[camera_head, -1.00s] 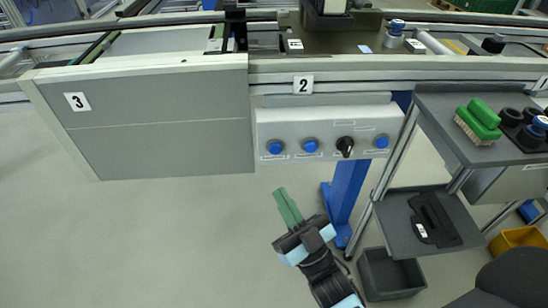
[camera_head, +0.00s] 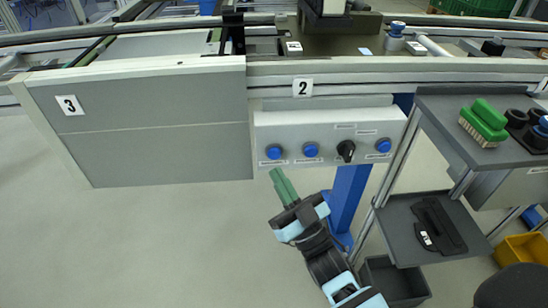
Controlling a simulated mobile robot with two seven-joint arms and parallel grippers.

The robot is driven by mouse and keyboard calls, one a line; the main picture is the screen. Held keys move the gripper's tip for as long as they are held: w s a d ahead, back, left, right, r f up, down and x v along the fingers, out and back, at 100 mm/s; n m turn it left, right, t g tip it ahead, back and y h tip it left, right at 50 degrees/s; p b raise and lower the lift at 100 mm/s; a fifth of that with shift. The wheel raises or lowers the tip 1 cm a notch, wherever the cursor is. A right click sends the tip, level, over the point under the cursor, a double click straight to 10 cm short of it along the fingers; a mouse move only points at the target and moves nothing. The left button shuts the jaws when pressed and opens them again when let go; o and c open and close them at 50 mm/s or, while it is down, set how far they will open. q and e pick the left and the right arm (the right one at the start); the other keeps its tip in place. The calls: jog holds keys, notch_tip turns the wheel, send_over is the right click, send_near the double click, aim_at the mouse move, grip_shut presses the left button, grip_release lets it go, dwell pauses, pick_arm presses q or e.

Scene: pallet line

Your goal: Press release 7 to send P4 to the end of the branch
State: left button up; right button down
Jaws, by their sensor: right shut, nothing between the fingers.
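A light grey control box (camera_head: 328,127) under the number 2 sign carries a left blue button (camera_head: 274,152), a middle blue button (camera_head: 311,150), a black rotary switch (camera_head: 346,150) and a right blue button (camera_head: 383,145). Their labels are too small to read, so I cannot tell which is release 7. My right gripper (camera_head: 276,173) is shut and empty, its green fingers pointing up. In the picture its tips are just below the left blue button; a gap still shows between them. My left gripper is not in view. I cannot identify P4.
A grey panel marked 3 (camera_head: 150,155) stands left of the box. At right is a trolley (camera_head: 440,105) with a green brush (camera_head: 484,120) on top and a black part (camera_head: 438,225) on its lower shelf. A blue post (camera_head: 347,195) stands behind my right arm. The conveyor runs above.

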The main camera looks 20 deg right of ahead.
aim_at(274, 154)
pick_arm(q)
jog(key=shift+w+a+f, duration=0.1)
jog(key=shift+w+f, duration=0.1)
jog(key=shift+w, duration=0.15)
pick_arm(e)
jog(key=shift+w+d, duration=0.2)
jog(key=shift+w, duration=0.35)
jog(key=shift+w+d, duration=0.15)
jog(key=shift+w, duration=0.4)
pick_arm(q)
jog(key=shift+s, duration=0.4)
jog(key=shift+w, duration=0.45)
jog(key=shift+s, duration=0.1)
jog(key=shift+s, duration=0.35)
pick_arm(e)
jog(key=shift+w+d, duration=0.1)
jog(key=shift+w, duration=0.3)
